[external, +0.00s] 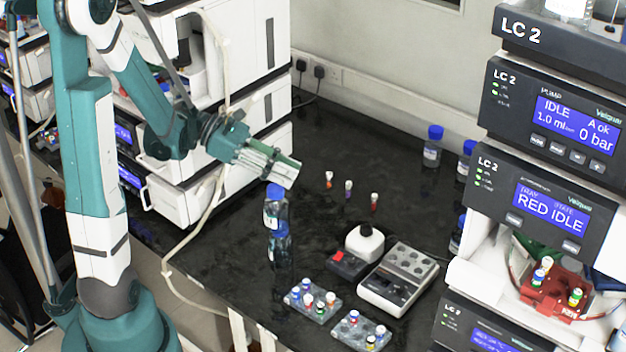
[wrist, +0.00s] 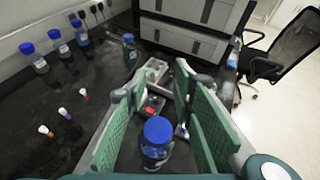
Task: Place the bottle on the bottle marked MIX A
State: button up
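A clear bottle with a blue cap (external: 274,207) stands upright at the bench's left part in the external view. Directly beneath it shows a second clear bottle (external: 280,248), and the two look stacked. In the wrist view a blue-capped bottle (wrist: 157,143) shows low between the green finger pads. My gripper (external: 287,171) is just above the upper bottle's cap, tilted down to the right. In the wrist view its fingers (wrist: 155,90) are spread, with gaps beside the cap. No MIX A marking is readable, and the lower bottle is hidden from the wrist view.
Several other blue-capped bottles (external: 432,147) stand along the back and right. Three small vials (external: 348,188) stand mid-bench. Instrument stacks (external: 547,130) flank the bench.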

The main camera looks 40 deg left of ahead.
jog(key=s+r+m+t+y, duration=0.1)
jog(key=s+r+m+y, duration=0.2)
jog(key=s+m+y, duration=0.3)
jog(key=s+a+r+m+y, duration=0.1)
jog(key=s+r+m+y, duration=0.2)
jog(key=m, duration=1.4)
jog(key=s+y, duration=0.3)
jog(key=s, duration=0.3)
jog(key=shift+a+r+m+t, duration=0.25)
jog(key=shift+r+m+t, duration=0.05)
jog(key=shift+t, duration=0.1)
jog(key=shift+f, duration=0.2)
dwell(0.5)
